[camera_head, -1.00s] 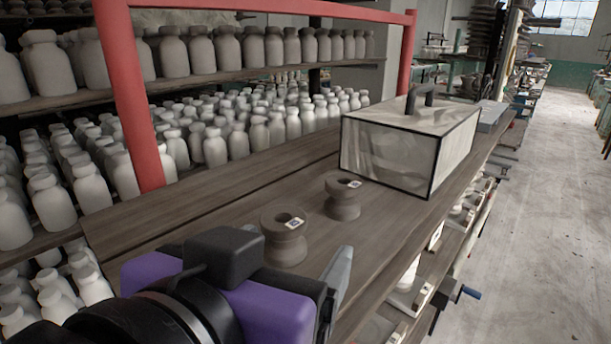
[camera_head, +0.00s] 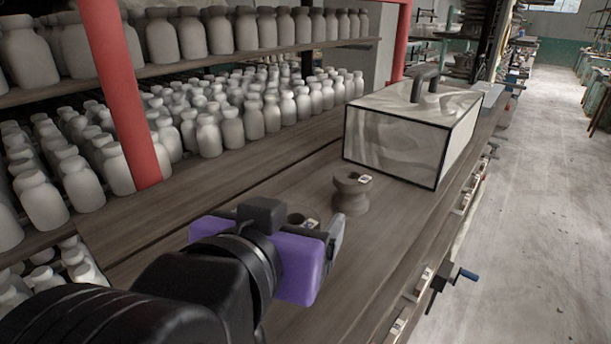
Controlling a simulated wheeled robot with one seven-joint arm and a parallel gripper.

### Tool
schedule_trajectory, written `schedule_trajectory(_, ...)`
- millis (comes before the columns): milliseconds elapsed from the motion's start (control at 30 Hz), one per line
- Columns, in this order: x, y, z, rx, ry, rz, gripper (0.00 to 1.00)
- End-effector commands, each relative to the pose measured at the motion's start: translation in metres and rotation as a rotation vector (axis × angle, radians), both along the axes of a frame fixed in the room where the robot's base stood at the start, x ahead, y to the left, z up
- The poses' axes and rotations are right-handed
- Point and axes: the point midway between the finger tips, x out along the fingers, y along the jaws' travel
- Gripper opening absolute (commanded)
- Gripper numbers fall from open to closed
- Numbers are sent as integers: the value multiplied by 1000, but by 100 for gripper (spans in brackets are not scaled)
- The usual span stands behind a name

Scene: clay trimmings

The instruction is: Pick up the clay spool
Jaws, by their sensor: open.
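Two brown clay spools with small white labels are on the wooden bench. The farther clay spool (camera_head: 351,196) stands upright and in full view, a little in front of the marbled box. The nearer clay spool (camera_head: 298,219) is mostly hidden behind my gripper; only part of its top and label shows. My gripper (camera_head: 334,240), with purple sides and a grey finger, is at the nearer spool, seen from behind. It is open. Whether the fingers stand around the nearer spool or touch it cannot be seen.
A marbled box with black edges and a handle (camera_head: 412,130) stands farther along the bench (camera_head: 385,240). A red post (camera_head: 120,95) and shelves of pale bottles (camera_head: 232,128) line the left. A blue-handled clamp (camera_head: 453,281) sticks out at the right edge.

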Motion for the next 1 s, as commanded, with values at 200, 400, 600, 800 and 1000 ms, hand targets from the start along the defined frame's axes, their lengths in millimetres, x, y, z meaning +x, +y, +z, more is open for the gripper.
schedule_trajectory(200,1,0,-1,0,-1,0,79)
schedule_trajectory(400,1,0,0,0,-1,0,42)
schedule_trajectory(600,1,0,0,0,-1,0,3)
schedule_trajectory(800,1,0,0,0,-2,0,1)
schedule_trajectory(1000,1,0,6,1,-2,-1,1)
